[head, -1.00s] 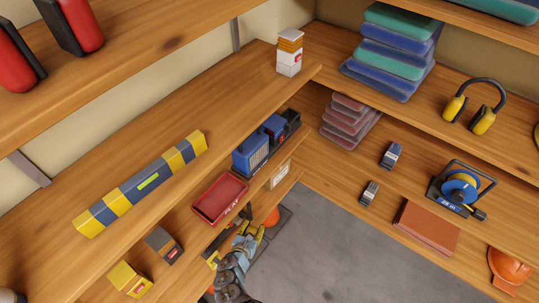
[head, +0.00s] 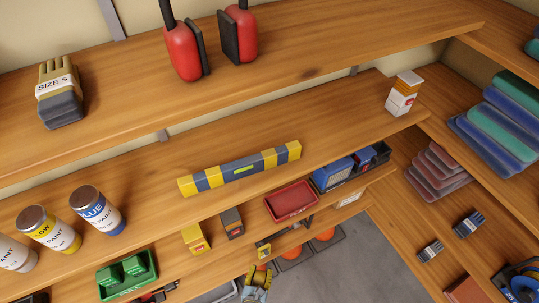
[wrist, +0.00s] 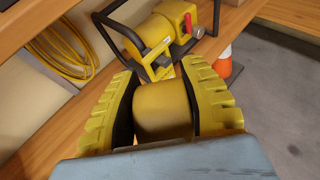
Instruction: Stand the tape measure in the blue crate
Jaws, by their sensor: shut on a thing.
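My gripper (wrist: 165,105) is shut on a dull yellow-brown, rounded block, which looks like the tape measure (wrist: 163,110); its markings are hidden. In the wrist view the ridged yellow fingers press on its left and right sides. In the head view my gripper (head: 258,281) is low at the bottom, in front of the lower shelves; the held piece is too small to tell there.
A red tray (head: 291,201), a yellow box (head: 195,239) and a dark box (head: 231,223) line the shelf edge. A green crate (head: 127,275) is lower left, below several paint cans (head: 98,210). In the wrist view, a yellow machine with a black frame (wrist: 170,30) stands ahead.

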